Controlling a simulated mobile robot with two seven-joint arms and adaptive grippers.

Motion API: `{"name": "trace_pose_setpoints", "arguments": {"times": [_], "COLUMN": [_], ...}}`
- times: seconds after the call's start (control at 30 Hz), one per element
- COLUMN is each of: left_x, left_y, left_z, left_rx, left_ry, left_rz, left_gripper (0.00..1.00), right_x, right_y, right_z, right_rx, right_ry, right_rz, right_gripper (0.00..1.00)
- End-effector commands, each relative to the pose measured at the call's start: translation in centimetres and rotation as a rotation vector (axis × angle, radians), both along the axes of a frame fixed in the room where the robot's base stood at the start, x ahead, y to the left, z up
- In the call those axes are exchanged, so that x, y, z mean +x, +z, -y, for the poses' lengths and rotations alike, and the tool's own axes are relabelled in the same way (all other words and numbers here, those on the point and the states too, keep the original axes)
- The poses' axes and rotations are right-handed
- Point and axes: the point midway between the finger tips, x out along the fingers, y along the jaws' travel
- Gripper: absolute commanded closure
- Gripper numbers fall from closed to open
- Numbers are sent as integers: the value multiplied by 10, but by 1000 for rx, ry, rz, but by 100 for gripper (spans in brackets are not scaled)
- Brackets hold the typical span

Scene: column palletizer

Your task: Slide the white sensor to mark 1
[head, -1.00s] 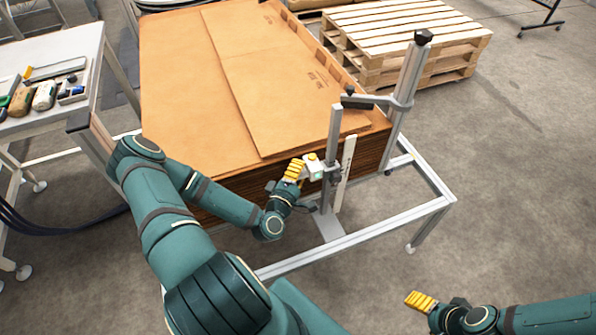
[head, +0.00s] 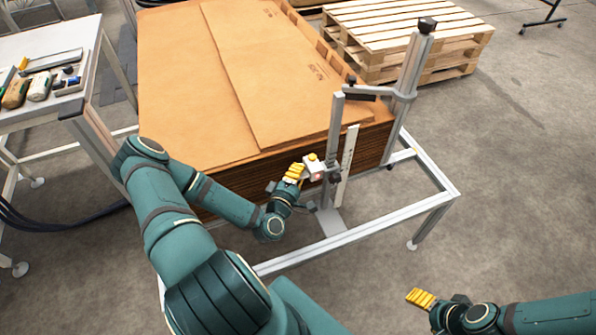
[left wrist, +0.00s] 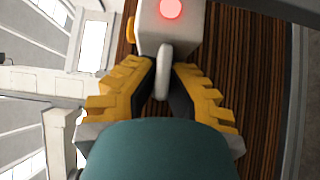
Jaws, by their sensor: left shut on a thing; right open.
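The white sensor (head: 318,176) with a yellow knob sits on the upright grey post (head: 333,130) at the front corner of the cardboard stack. Its indicator light glows red in the left wrist view, where the sensor (left wrist: 155,40) fills the top middle. My left gripper (head: 297,171) is shut on the sensor's pale tab, with yellow fingers on both sides of it (left wrist: 163,75). A white scale strip (head: 348,165) stands beside the post; its marks are too small to read. My right gripper (head: 420,298) is open and empty, low at the right.
The brown cardboard stack (head: 220,80) lies behind the post. A grey metal frame (head: 390,225) runs around the post's foot. A side table (head: 90,60) with small items stands at the left. Wooden pallets (head: 410,40) are at the back.

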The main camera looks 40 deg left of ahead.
Motion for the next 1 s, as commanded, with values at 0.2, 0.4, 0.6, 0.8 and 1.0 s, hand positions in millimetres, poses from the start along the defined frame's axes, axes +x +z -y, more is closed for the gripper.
{"name": "trace_pose_setpoints", "arguments": {"times": [0.2,0.4,0.6,0.8,1.0], "left_x": [-1,-1,-3,-27,-67], "left_y": [-5,-3,-3,-3,-3], "left_z": [0,0,1,9,21], "left_rx": [-5,-4,-3,-7,-6], "left_ry": [0,0,-1,0,1], "left_rz": [-15,-12,-10,-12,-14], "left_gripper": [73,61,61,61,61], "right_x": [0,0,0,0,0], "right_y": [1,1,1,1,1], "right_z": [0,0,0,0,0], "right_rx": [0,0,0,0,0], "right_ry": [0,0,0,0,0], "right_rz": [1,0,0,0,0], "right_gripper": [29,29,29,29,29]}}
